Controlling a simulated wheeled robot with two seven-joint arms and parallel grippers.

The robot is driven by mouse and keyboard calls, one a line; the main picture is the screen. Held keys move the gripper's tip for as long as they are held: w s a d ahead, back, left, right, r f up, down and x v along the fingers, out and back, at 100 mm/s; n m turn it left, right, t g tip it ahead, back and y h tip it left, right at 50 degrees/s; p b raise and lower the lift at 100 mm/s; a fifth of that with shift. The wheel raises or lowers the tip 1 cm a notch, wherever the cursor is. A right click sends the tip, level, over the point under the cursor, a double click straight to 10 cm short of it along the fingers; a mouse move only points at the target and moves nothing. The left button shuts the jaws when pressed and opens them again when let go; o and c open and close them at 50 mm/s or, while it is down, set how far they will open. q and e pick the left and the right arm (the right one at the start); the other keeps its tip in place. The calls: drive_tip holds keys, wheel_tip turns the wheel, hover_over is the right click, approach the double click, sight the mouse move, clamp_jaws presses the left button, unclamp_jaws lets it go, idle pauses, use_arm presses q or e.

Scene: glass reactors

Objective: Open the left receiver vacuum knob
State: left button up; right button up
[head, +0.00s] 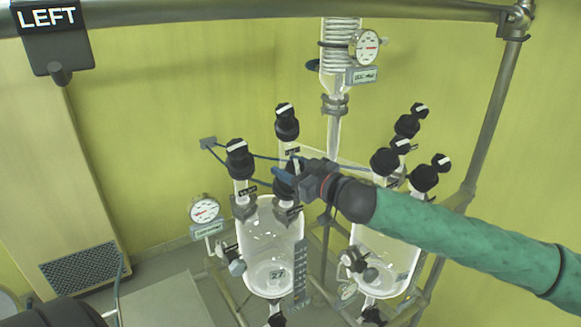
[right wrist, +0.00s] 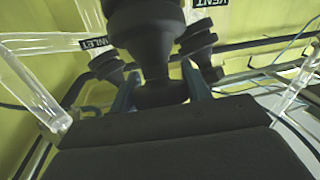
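The left receiver is a clear glass vessel (head: 268,262) left of centre in the head view, with several black knobs on top, each with a white mark. My right gripper (head: 286,180) reaches in from the right. Its blue fingers are on either side of the black knob (head: 288,167) at the vessel's right front neck. In the right wrist view that knob (right wrist: 150,35) stands between the two fingers (right wrist: 160,92). Whether the fingers press on it is unclear. Its own label cannot be read. The neighbouring labels read INLET (right wrist: 95,43) and VENT (right wrist: 203,3). My left gripper is not seen.
Other black knobs stand close by, at left (head: 238,160) and behind (head: 287,122). A second glass vessel (head: 385,262) stands on the right, partly behind my arm. A gauge (head: 204,209) is at the left. Metal frame poles (head: 490,115) surround the glassware.

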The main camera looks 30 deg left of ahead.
drive_tip(key=c, duration=0.4)
drive_tip(key=shift+c, duration=0.2)
drive_tip(key=shift+n+g, duration=0.5)
drive_tip(key=shift+n, duration=0.1)
